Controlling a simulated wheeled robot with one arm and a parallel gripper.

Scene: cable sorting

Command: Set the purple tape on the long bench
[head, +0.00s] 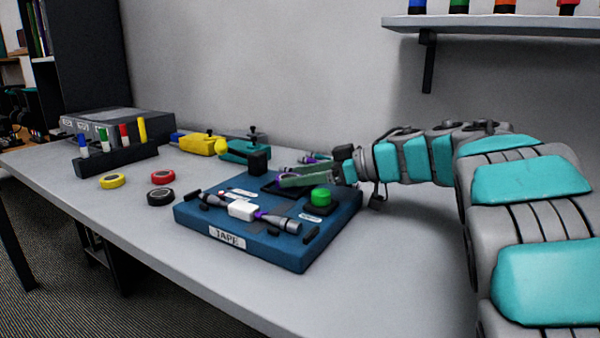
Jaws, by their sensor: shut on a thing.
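The long bench (225,282) is the light grey top that carries the board.
A green button (320,196) and a white connector piece (242,210) sit on the board. Yellow (112,181), red (163,176) and black (160,197) tape rolls lie to its left. A marker rack (115,158) stands beyond. The bench's front strip is clear.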

